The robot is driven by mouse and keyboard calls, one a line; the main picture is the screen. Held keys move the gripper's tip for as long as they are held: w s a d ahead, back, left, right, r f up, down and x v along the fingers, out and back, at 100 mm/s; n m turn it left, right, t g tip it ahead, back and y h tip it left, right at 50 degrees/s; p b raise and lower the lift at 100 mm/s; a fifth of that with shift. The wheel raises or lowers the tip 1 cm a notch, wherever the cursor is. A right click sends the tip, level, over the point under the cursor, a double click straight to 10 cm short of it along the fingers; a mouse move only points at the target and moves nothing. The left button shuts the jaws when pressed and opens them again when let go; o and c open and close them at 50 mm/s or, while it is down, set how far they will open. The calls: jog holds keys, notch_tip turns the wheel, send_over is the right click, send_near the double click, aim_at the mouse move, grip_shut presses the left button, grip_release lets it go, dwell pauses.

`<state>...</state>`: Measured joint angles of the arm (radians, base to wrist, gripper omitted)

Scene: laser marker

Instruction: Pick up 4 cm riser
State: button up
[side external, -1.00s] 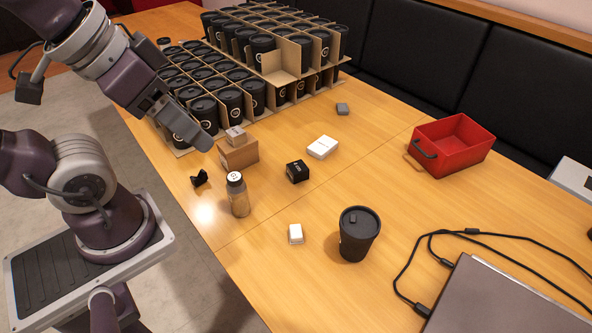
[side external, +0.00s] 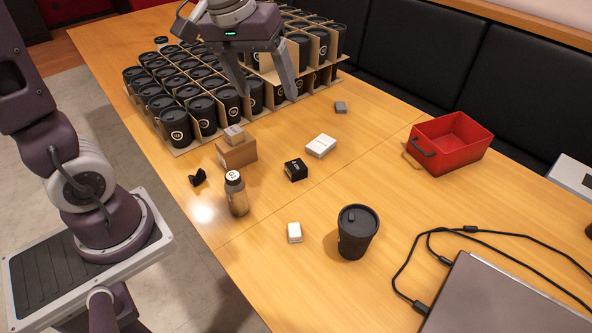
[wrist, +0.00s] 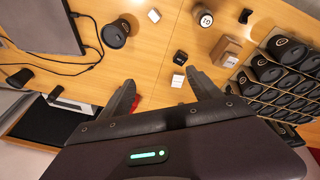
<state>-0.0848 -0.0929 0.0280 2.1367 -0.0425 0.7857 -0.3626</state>
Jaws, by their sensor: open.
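Several small blocks lie on the table, and I cannot tell by label which is the 4 cm riser. In the side view they are a black box with white print (side external: 295,170), a flat white box (side external: 321,146), a small white block (side external: 294,232) and a small grey block (side external: 341,107). The wrist view shows the black box (wrist: 180,57), the flat white box (wrist: 178,80) and the small white block (wrist: 154,15). My gripper (side external: 268,95) is open and empty, fingers down, above the table near the cup crates. In the wrist view my gripper (wrist: 161,79) has the flat white box near its right finger.
Cardboard dividers with black cups (side external: 205,115) fill the back left. A cardboard box (side external: 237,153) carries a smaller box (side external: 233,132). A bottle (side external: 237,195), black clip (side external: 198,177), black cup (side external: 355,230), red bin (side external: 450,145) and laptop (side external: 510,300) stand around.

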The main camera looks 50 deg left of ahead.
jog(key=w+a+f+n+g, duration=0.2)
jog(key=w+a+f+n, duration=0.2)
jog(key=w+f, duration=0.65)
jog(key=n+g, duration=0.2)
jog(key=n, duration=0.3)
send_over(296, 165)
jog(key=d, duration=0.1)
jog(key=f, duration=1.9)
jog(key=shift+s+d, duration=0.1)
jog(key=shift+s, duration=0.2)
jog(key=shift+n, duration=0.3)
jog(key=f, duration=0.5)
jog(key=a+f, duration=0.1)
jog(key=f, duration=0.1)
jog(key=shift+w+f, duration=0.25)
jog(key=shift+f, duration=0.15)
jog(key=shift+r, duration=0.1)
grip_shut()
